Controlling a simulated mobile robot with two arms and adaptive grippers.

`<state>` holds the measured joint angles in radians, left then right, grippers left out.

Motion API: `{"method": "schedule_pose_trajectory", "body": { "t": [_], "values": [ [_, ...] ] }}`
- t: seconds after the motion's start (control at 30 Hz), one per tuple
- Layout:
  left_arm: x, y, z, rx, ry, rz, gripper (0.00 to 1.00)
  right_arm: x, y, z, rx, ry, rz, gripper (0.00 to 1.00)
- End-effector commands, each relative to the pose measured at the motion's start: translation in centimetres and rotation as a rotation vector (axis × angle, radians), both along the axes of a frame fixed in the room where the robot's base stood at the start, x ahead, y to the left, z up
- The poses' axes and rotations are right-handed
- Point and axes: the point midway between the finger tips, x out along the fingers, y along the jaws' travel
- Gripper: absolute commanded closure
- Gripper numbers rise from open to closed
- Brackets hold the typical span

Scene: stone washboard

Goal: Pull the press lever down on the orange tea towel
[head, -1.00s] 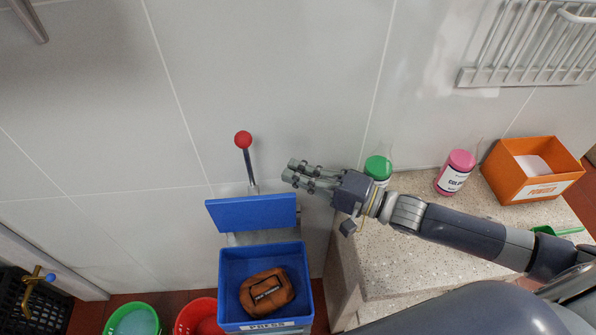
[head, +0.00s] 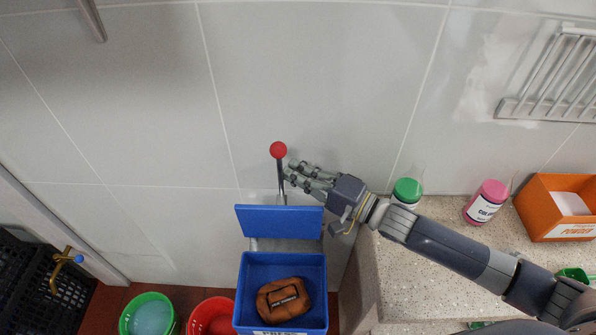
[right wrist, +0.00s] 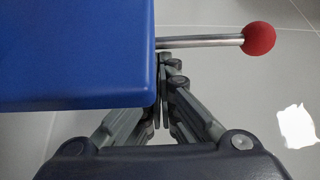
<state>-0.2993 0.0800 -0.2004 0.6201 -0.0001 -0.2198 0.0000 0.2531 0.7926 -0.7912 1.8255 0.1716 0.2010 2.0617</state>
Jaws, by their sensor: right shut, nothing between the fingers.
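The press lever (head: 280,172) is a metal rod with a red ball knob, standing up behind the blue press plate (head: 279,221). The orange tea towel (head: 283,299) lies bundled in the blue press box (head: 312,271) below the plate. My right gripper (head: 290,174) is shut and empty, with its fingertips close beside the lever just below the knob. In the right wrist view the closed fingers (right wrist: 163,62) are by the rod (right wrist: 200,41) and the plate's edge (right wrist: 80,50); I cannot tell if they touch. My left gripper is not in view.
A stone counter (head: 440,262) on the right holds a green-capped jar (head: 407,192), a pink bottle (head: 485,202) and an orange powder box (head: 556,207). Green (head: 147,317) and red (head: 212,318) buckets stand at the lower left. A tiled wall is behind the lever.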

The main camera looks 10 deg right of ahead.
Motion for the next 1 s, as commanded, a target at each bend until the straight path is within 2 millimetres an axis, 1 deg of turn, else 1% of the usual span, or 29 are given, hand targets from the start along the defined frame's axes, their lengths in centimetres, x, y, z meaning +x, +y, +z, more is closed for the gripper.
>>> {"method": "schedule_pose_trajectory", "body": {
  "t": [0.27,0.47,0.7,0.83,1.0],
  "values": [
    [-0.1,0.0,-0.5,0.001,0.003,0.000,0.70,-2.0,0.4,-0.3,-0.012,-0.076,0.000,1.00],
    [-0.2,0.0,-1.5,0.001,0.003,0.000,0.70,-5.0,1.0,-0.9,-0.038,-0.203,0.000,1.00],
    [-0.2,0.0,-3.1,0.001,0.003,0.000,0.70,-8.5,1.7,-2.0,-0.074,-0.368,0.000,1.00],
    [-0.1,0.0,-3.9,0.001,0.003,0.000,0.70,-10.0,2.0,-2.6,-0.087,-0.440,0.001,1.00],
    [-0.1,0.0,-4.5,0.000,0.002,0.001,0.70,-11.2,2.3,-3.1,-0.102,-0.504,0.000,1.00]
  ]
}}
